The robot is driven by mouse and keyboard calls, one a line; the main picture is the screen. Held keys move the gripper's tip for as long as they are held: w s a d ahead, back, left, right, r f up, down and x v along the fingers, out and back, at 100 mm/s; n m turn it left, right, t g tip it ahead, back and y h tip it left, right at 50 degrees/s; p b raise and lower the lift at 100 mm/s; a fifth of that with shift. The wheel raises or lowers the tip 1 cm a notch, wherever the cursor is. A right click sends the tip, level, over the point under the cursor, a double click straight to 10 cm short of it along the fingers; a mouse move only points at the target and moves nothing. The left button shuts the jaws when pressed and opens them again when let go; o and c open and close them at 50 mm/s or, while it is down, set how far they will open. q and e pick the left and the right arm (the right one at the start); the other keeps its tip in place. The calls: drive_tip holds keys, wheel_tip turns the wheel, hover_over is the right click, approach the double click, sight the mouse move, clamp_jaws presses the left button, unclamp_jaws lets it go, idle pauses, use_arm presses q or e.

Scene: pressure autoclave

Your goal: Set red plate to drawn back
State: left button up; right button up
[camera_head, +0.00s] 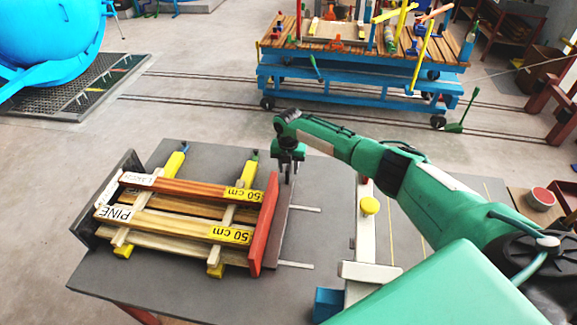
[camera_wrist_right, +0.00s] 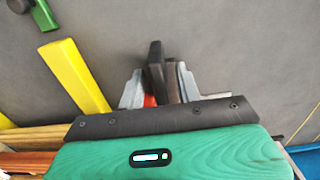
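The red plate (camera_head: 265,222) stands upright along the right end of a stack of boards. A dark plate (camera_head: 281,225) runs close beside it on its right. My right gripper (camera_head: 288,168) is over the far end of these plates, pointing down. In the right wrist view its grey fingers (camera_wrist_right: 160,88) stand apart, with a dark upright piece (camera_wrist_right: 155,65) and a bit of the red plate (camera_wrist_right: 150,100) showing between them. I cannot tell whether the fingers touch either one. My left gripper is out of view.
The board stack (camera_head: 180,215) lies on yellow-ended bearers on the grey table (camera_head: 320,190), with a dark end plate (camera_head: 108,195) at left. A pale frame with a yellow knob (camera_head: 370,205) stands right. A blue cart (camera_head: 350,80) stands behind.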

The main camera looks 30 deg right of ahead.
clamp_jaws()
drive_tip(key=shift+s, duration=0.1)
drive_tip(key=s+d+p, duration=0.1)
drive_tip(key=s+d, duration=0.3)
drive_tip(key=d, duration=0.1)
drive_tip(key=s+d+p, duration=0.1)
drive_tip(key=s+d, duration=0.1)
drive_tip(key=d, duration=0.1)
drive_tip(key=shift+s+d+p, duration=0.1)
drive_tip(key=shift+d+p, duration=0.15)
drive_tip(key=shift+p, duration=0.05)
unclamp_jaws()
drive_tip(key=shift+s+d, duration=0.1)
drive_tip(key=shift+r, duration=0.1)
